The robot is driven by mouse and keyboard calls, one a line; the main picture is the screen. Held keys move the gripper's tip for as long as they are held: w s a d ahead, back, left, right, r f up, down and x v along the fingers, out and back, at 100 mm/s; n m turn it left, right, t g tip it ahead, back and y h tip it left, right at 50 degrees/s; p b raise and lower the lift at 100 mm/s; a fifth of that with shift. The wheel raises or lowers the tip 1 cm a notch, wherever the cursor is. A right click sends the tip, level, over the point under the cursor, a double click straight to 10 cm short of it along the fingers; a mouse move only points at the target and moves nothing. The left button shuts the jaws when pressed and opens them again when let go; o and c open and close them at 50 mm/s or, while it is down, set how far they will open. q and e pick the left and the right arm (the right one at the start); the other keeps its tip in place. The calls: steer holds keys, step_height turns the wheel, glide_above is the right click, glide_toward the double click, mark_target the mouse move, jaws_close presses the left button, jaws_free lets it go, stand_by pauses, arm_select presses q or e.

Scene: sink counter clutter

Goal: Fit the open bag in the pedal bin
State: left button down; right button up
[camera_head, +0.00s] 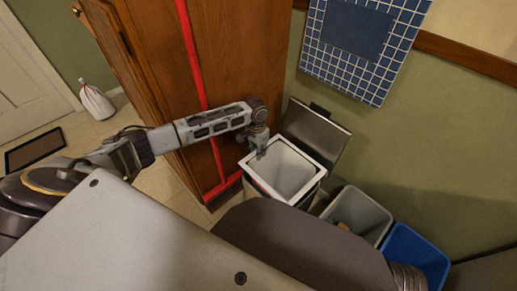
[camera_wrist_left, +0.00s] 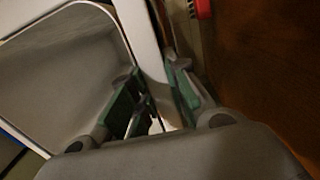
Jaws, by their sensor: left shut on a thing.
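The pedal bin (camera_head: 262,190) stands against the cabinet, with its grey lid (camera_head: 315,135) raised behind it. A white-rimmed, square, open mouth with a pale interior shows at its top. It looks like the open bag (camera_head: 290,172), but I cannot tell how deep it sits. My left gripper (camera_head: 260,148) is at the back left corner of this mouth. In the left wrist view its green-padded fingers (camera_wrist_left: 150,100) straddle the white rim, shut on it. The pale interior of the bag (camera_wrist_left: 60,70) is left of the fingers. My right gripper is out of view.
A grey open bin (camera_head: 357,215) and a blue one (camera_head: 415,255) stand to the right. A red-handled tool (camera_head: 191,55) leans on the wooden cabinet (camera_head: 240,50). A tied white bag (camera_head: 96,102) and a dark mat (camera_head: 35,150) lie near the door.

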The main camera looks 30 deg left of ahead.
arm_select(q)
steer(key=shift+f, duration=2.15)
steer(key=c, duration=1.3)
jaws_free()
steer(key=shift+r, duration=0.15)
steer(key=shift+w+a+r, duration=0.1)
steer(key=shift+a+r, duration=0.05)
steer(key=shift+r, duration=3.45)
